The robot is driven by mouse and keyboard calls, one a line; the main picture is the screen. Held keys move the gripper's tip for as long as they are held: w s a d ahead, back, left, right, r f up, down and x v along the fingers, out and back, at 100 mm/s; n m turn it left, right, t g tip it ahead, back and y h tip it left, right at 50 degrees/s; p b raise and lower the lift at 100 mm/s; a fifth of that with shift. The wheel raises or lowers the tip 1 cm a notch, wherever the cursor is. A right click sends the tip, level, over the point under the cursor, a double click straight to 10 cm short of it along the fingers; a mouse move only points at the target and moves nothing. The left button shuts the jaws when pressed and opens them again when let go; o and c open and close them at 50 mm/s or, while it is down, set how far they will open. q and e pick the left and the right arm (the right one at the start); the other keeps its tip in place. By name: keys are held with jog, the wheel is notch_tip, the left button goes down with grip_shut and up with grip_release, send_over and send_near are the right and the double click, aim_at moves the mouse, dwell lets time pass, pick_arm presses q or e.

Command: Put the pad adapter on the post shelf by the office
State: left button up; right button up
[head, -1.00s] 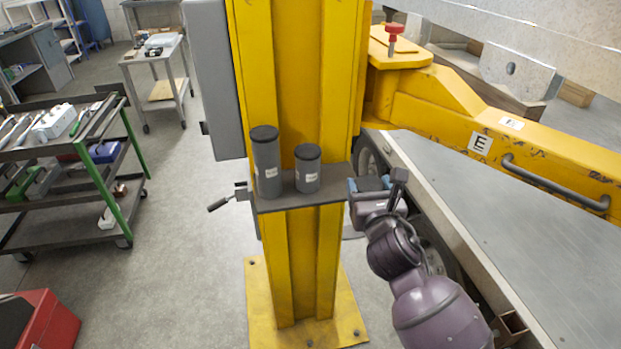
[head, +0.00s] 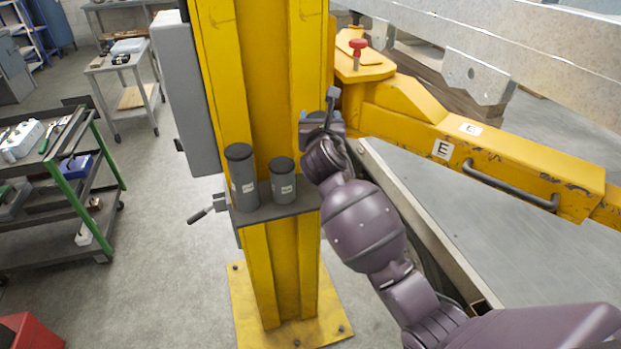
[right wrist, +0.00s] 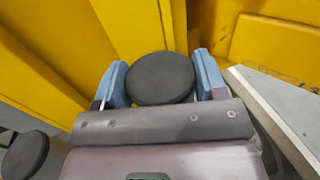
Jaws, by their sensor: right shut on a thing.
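My right gripper (head: 322,122) is beside the right side of the yellow post (head: 270,85), above the level of the post shelf. In the right wrist view its two blue fingers (right wrist: 162,82) are closed on the pad adapter (right wrist: 160,78), which shows as a dark round top. The grey post shelf (head: 275,214) bears a tall dark cylinder (head: 243,182) and a shorter one (head: 284,186), both upright with white labels. My left gripper is not in view.
A yellow arm marked E (head: 442,149) and a grey trailer deck (head: 480,230) lie to the right. A small lever (head: 205,213) sticks out left of the shelf. A tool cart (head: 70,170) stands at left, with open floor between.

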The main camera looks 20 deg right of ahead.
notch_tip(320, 180, down, 15)
jog(key=b, duration=0.3)
jog(key=shift+b, duration=0.4)
jog(key=shift+f, duration=0.4)
jog(key=o, duration=1.2)
jog(key=shift+c, duration=0.2)
jog(key=shift+o, duration=0.4)
jog(key=shift+s, duration=0.1)
jog(key=v, duration=1)
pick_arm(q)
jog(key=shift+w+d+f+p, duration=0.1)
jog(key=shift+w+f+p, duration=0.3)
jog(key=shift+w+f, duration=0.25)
pick_arm(e)
jog(key=s+d+f+m+g+y, duration=0.1)
jog(key=s+d+f+m+g, duration=0.1)
jog(key=s+f+m, duration=0.4)
jog(key=s+d+f+m+g+y, duration=0.1)
jog(key=s+d+f+m, duration=0.3)
jog(key=s+m, duration=0.8)
jog(key=s+d+f+m+g+y, duration=0.2)
jog(key=s+f+m, duration=0.7)
jog(key=m, duration=0.5)
jog(key=shift+s+d+g, duration=0.3)
jog(key=shift+s+d, duration=0.2)
jog(key=shift+d, duration=0.35)
